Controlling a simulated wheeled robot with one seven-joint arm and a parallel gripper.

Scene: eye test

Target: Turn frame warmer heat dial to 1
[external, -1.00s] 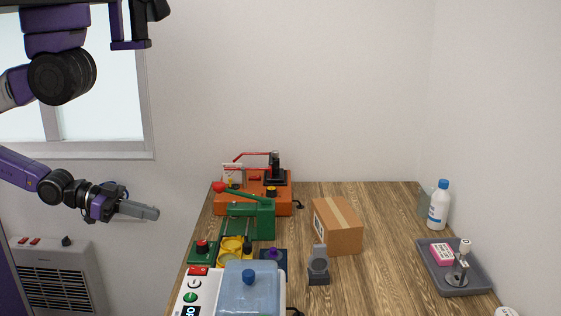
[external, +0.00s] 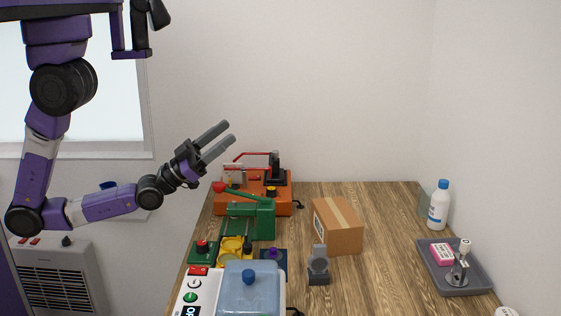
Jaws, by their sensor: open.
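My gripper (external: 230,132) is open and empty. It is raised in front of the wall, above and left of the table's back end, with its fingers pointing up and right. No device is clearly marked as the frame warmer. An orange machine (external: 286,205) stands at the table's back left, below and right of my gripper in the picture; it bears a black-and-orange knob (external: 271,191). A white heater (external: 60,281) low at the left has a black knob (external: 66,241) and red switches. No dial number is readable.
On the wooden table (external: 385,265) stand a green press (external: 264,222), a white device with a blue lid (external: 253,291), a cardboard box (external: 341,238), a dark stand (external: 318,268), a grey tray (external: 478,288) and a white bottle (external: 438,209).

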